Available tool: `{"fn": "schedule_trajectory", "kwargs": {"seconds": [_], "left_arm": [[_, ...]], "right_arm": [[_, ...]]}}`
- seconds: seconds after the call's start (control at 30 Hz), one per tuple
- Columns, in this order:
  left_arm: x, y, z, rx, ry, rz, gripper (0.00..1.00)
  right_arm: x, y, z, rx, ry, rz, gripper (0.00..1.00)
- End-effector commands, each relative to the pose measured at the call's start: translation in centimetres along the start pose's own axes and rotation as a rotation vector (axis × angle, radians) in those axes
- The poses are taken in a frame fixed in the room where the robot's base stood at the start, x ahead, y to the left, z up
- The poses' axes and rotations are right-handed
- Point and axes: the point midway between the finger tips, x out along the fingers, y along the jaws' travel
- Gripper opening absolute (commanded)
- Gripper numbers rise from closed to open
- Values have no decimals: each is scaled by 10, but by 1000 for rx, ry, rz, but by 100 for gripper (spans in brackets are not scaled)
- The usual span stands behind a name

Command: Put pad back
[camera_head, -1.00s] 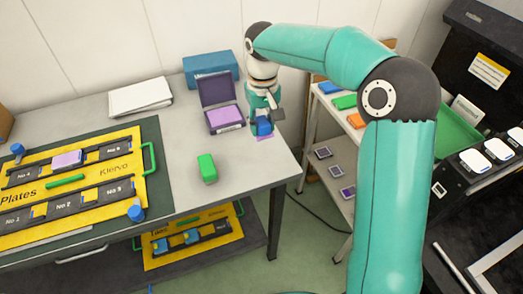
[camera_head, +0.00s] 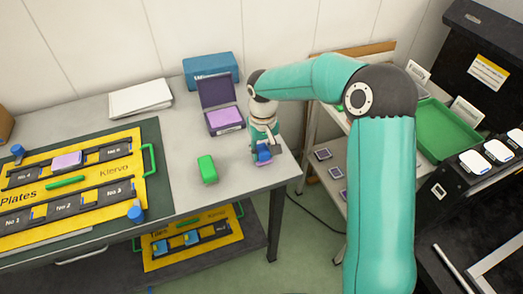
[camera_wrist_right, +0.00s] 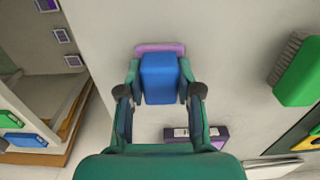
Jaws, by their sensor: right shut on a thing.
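My right gripper (camera_head: 264,148) is shut on a blue block (camera_head: 264,154) over the front right part of the grey table. In the right wrist view the blue block (camera_wrist_right: 160,78) sits between the two fingers. A thin purple piece (camera_wrist_right: 160,48) shows at its far end; I cannot tell whether it is joined to the block or whether it touches the table. An open dark purple case (camera_head: 219,91) with a lilac pad (camera_head: 225,118) in it stands behind the gripper. The case's edge also shows in the right wrist view (camera_wrist_right: 212,132). My left gripper is out of view.
A blue box (camera_head: 210,71) and white sheets (camera_head: 140,98) lie at the back. A yellow plate board (camera_head: 115,168) is at the left. A shelf with a green tray (camera_head: 440,128) stands right of the table.

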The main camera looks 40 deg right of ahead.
Motion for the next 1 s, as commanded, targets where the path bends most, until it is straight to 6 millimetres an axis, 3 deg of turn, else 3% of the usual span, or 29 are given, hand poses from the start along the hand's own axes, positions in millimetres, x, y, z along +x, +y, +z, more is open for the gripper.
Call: {"fn": "schedule_trajectory", "kwargs": {"seconds": [0.07, 0.1, 0.23, 0.67, 0.87, 1.0], "left_arm": [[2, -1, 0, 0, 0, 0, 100], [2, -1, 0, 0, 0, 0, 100], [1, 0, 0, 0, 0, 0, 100], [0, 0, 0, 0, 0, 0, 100], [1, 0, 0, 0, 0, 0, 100], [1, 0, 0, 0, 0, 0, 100]], "right_arm": [[2, 0, 0, 0, 0, 0, 2], [2, 0, 0, 0, 0, 0, 36], [2, 0, 0, 0, 0, 0, 58], [-4, -1, -1, -1, 2, 0, 59], [-33, -1, -1, -1, 6, -1, 59], [-62, -1, -1, -1, 6, -1, 59]]}}
